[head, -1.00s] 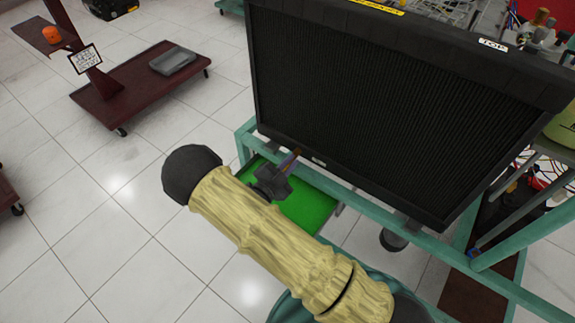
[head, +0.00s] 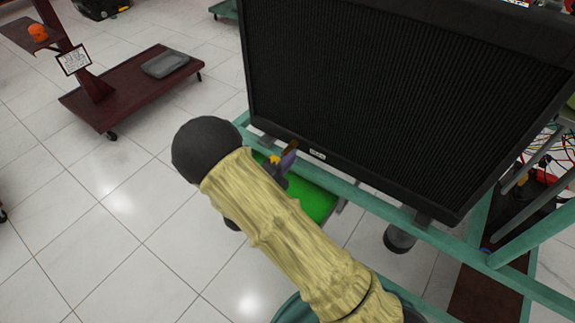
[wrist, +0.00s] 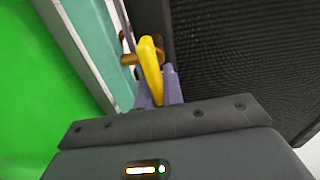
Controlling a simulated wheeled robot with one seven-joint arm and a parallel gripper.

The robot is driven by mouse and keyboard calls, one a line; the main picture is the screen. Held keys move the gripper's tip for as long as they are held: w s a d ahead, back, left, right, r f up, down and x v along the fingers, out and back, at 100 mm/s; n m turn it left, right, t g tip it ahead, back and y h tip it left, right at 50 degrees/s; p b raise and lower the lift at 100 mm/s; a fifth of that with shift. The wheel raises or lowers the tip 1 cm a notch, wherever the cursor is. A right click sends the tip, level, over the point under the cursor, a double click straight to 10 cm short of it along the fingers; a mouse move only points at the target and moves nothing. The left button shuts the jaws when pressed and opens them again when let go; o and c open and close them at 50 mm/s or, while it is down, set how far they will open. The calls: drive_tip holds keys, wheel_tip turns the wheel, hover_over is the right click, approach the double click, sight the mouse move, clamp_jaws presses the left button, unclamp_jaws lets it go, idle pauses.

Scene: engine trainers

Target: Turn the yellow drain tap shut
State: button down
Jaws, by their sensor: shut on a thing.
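The yellow drain tap (wrist: 150,68) shows in the wrist view as a yellow lever beside a brass fitting (wrist: 129,60), at the lower edge of the black radiator (wrist: 235,60). My gripper (wrist: 158,88) has its purple fingers shut on the yellow lever. The lever stands lengthwise between them, and its far end shows past the fingertips. In the head view a small yellow bit of the tap (head: 274,159) shows beside my gripper (head: 286,163), under the radiator (head: 400,95).
A green-blue frame rail (head: 375,207) runs below the radiator. A bright green tray (head: 315,203) lies below the rail. A dark red trolley (head: 130,92) stands at the upper left. The tiled floor (head: 110,230) at the left is clear.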

drive_tip(key=shift+a+f+m, duration=0.1)
drive_tip(key=shift+m, duration=0.2)
drive_tip(key=c, duration=1.5)
unclamp_jaws()
drive_tip(key=p+v, duration=0.1)
drive_tip(key=v, duration=1.6)
drive_tip(key=shift+s, duration=0.2)
